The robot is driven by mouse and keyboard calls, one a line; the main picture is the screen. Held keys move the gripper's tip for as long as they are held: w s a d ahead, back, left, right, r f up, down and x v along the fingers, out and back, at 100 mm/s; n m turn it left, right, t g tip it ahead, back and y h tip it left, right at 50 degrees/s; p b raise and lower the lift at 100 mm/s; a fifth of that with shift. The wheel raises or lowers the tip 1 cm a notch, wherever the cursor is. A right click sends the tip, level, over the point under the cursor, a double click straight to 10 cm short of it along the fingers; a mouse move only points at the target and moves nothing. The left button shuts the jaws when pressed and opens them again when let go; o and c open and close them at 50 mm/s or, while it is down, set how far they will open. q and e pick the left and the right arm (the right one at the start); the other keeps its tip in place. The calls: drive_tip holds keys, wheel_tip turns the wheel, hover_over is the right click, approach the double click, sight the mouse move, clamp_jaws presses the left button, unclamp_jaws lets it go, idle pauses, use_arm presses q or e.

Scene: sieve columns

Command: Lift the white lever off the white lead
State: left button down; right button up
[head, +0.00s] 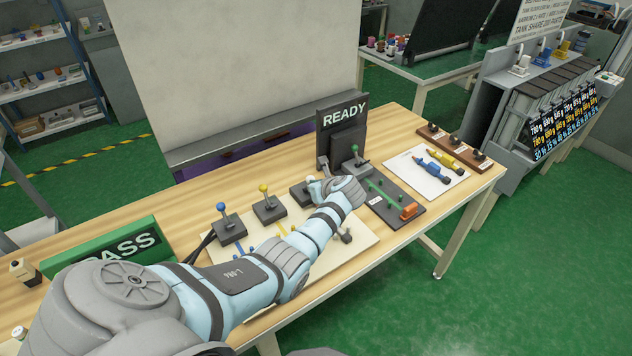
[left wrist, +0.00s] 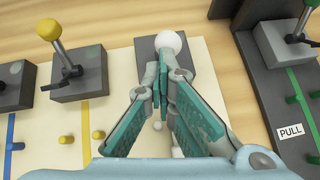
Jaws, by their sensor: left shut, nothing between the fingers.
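The white lever has a white ball knob (left wrist: 168,43) on a dark base block (left wrist: 190,55); the base also shows in the head view (head: 300,194). My left gripper (left wrist: 160,78) is shut and empty, its fingertips over the base just in front of the knob. I cannot tell whether they touch the lever; its stem is hidden behind the fingers. In the head view my left gripper (head: 319,190) is at the white lever, at the end of the arm from the left. Small white pegs (left wrist: 157,126) show below the fingers; the white lead is not clearly visible. My right gripper is not in view.
Left of the white lever stand a yellow lever (head: 264,189) and a blue lever (head: 222,208). To its right is a dark board with a green lever (head: 354,150) and a PULL label (left wrist: 291,130). A READY sign (head: 343,115) stands behind. A green PASS sign (head: 110,246) is at left.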

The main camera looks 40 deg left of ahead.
use_arm(q)
drive_tip(key=shift+w+a+r+g+h+p, duration=0.15)
drive_tip(key=shift+a+r+g+h+p, duration=0.15)
drive_tip(key=shift+a+r+h+p, duration=0.5)
drive_tip(key=shift+w+a+r+g+h, duration=0.15)
drive_tip(key=shift+w+a+h, duration=0.1)
drive_tip(key=shift+a+h, duration=0.35)
drive_tip(key=shift+w+a+r+g+h, duration=0.15)
drive_tip(key=shift+w+a+h, duration=0.2)
drive_tip(key=shift+a, duration=0.4)
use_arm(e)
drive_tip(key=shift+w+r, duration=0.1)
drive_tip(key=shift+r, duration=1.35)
use_arm(q)
drive_tip(key=shift+a+b, duration=0.4)
drive_tip(key=shift+a, duration=0.1)
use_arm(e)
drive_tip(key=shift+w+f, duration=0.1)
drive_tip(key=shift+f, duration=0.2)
use_arm(q)
drive_tip(key=shift+r, duration=0.1)
